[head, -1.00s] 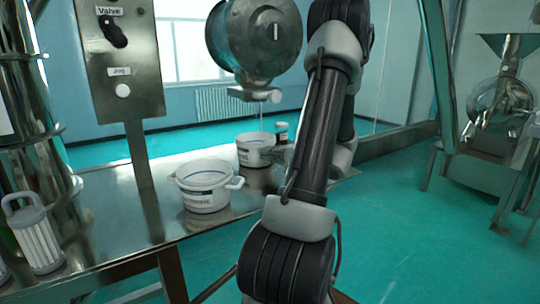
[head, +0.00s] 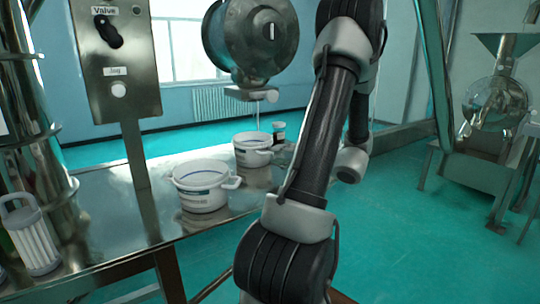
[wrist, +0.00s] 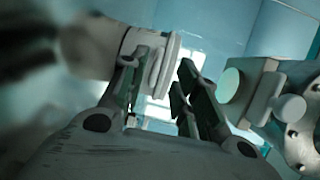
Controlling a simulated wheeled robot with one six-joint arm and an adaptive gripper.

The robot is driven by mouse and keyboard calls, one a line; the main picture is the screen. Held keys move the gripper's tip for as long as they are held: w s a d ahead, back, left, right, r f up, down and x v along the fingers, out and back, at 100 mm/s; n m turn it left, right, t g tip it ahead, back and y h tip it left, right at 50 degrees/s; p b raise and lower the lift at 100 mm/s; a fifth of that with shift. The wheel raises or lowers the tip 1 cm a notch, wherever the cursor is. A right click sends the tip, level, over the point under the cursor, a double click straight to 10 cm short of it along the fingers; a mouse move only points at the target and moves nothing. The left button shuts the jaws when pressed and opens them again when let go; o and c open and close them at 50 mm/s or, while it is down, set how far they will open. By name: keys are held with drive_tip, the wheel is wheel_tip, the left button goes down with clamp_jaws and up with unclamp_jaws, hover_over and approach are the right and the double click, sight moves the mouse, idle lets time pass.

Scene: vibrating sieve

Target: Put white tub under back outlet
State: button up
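Two white tubs with side handles and labels stand upright on the metal table. The nearer tub (head: 201,192) is left of centre in the head view. The farther tub (head: 253,157) stands behind it, below the drum's spout (head: 252,95) in the picture; exact alignment is hard to tell.
A control panel (head: 115,65) on a post rises at left. A white ribbed, handled item (head: 32,238) stands at lower left. The floor at right is clear, with a machine (head: 495,110) beyond.

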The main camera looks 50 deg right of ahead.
drive_tip(key=s, duration=0.6)
drive_tip(key=shift+s+d+r, duration=0.25)
drive_tip(key=shift+d+r, duration=0.05)
